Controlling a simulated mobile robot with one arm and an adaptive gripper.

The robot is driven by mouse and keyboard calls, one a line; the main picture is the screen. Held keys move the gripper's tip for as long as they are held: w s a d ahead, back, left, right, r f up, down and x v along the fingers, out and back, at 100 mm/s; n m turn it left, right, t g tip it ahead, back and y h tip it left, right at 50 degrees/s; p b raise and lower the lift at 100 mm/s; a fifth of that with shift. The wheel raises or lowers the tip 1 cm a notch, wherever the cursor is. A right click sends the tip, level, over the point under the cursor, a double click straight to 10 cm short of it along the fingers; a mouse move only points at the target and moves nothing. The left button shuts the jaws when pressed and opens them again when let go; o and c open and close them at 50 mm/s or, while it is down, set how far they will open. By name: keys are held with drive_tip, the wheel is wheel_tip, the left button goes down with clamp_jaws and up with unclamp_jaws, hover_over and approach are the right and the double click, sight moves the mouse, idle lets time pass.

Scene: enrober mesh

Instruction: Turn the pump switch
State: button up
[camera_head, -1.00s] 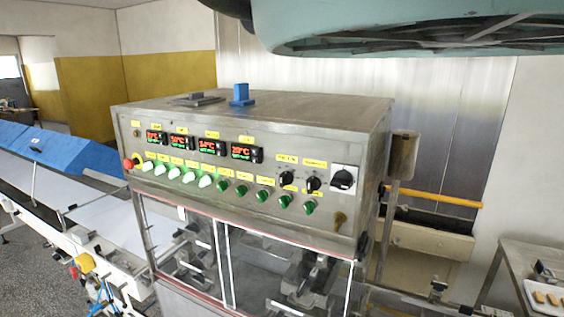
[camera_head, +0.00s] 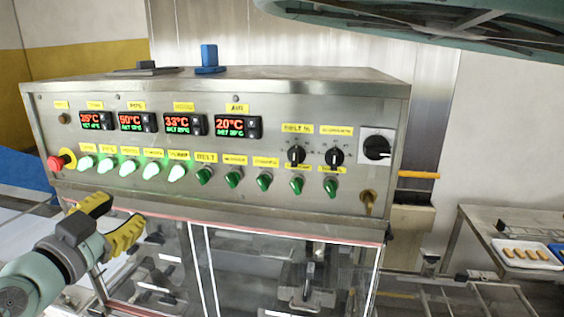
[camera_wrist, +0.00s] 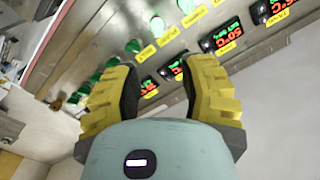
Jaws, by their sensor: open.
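A steel control panel (camera_head: 215,186) holds a row of small switches with yellow labels. Five at the left are lit pale green (camera_head: 129,168); the others, to the right, are darker green (camera_head: 235,180). My gripper (camera_head: 120,213) is open and empty, in front of and below the left part of the row, apart from the panel. In the wrist view my gripper (camera_wrist: 162,72) has its yellow fingers spread, with the panel, tilted in the picture, beyond them.
Red and green temperature displays (camera_head: 187,125) sit above the switches. A red emergency button (camera_head: 56,162) is at the panel's left end. Black rotary knobs (camera_head: 334,157) and a larger main switch (camera_head: 377,147) are at the right. Clear doors (camera_head: 265,265) lie below. A side table (camera_head: 478,232) stands at right.

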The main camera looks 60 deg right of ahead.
drive_tip(key=d, duration=0.1)
drive_tip(key=b, duration=0.4)
approach(172, 177)
drive_tip(key=p+x, duration=0.3)
drive_tip(key=x, duration=0.1)
drive_tip(key=p+x, duration=0.4)
drive_tip(key=x, duration=0.1)
drive_tip(key=shift+s+r, duration=0.1)
drive_tip(key=shift+r, duration=0.1)
drive_tip(key=shift+p+x, duration=0.7)
drive_tip(key=shift+x, duration=0.25)
drive_tip(key=shift+f, duration=0.15)
drive_tip(key=shift+o, duration=0.5)
clamp_jaws()
